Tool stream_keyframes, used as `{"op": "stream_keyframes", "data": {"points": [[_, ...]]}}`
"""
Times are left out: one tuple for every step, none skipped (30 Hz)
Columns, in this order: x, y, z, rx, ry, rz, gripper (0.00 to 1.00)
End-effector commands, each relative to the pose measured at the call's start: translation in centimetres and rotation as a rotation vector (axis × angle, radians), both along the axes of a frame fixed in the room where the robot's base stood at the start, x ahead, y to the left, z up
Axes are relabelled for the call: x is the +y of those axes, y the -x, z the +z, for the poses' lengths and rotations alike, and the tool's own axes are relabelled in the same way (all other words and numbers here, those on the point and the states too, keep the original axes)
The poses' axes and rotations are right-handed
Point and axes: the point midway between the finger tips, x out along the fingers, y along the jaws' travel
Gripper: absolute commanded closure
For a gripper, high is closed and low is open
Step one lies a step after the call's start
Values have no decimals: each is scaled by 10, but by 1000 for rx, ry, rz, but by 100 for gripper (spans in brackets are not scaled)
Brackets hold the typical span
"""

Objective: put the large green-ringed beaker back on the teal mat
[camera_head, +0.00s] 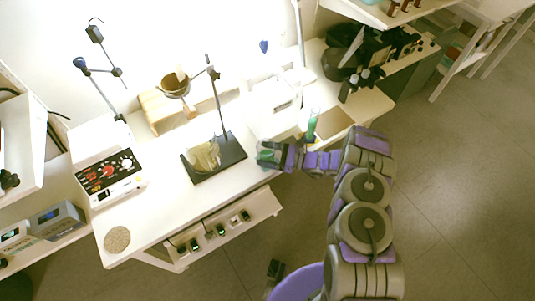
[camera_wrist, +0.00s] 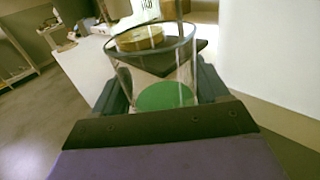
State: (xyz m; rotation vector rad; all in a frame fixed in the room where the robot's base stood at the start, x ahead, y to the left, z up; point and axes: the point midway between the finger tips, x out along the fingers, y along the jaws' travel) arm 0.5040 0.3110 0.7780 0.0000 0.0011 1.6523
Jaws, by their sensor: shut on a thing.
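My gripper (camera_head: 268,154) is at the front edge of the white table, shut around a large clear glass beaker (camera_wrist: 155,70). In the wrist view the beaker stands between the two dark jaws, with its dark rim toward the top. A green disc (camera_wrist: 165,96) shows at its lower end; I cannot tell whether it is part of the beaker or its contents. In the head view the beaker is mostly hidden by my gripper, with a bit of green showing. I cannot make out a teal mat in either view.
A dark stand base (camera_head: 231,150) with a yellowish beaker (camera_head: 205,156) is just left of my gripper. A green cylinder (camera_head: 312,124) and a tan mat (camera_head: 334,124) are to its right. A control box (camera_head: 110,176) and a round beige mat (camera_head: 117,239) lie at the left.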

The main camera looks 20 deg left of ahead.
Motion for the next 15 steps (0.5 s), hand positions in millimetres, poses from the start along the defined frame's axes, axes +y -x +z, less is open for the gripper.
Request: {"op": "stream_keyframes", "data": {"points": [[-1,0,1,0,-1,0,66],[-1,0,1,0,-1,0,23],[-2,0,1,0,-1,-1,19],[-2,0,1,0,-2,-1,16],[-3,-1,1,0,-3,-1,13],[-4,-1,2,0,-4,-1,9],[-4,-1,2,0,-5,-1,7],[-5,-1,2,0,-5,-1,4],[-5,-1,2,-1,-6,-2,0],[-5,-1,2,-1,-6,-2,0],[-5,-1,2,-1,-5,-1,0],[-4,-1,2,-1,-5,-1,0],[-4,-1,2,0,-4,-1,0],[-3,-1,1,0,-3,-1,0],[-3,-1,1,0,-2,-1,0]]}}
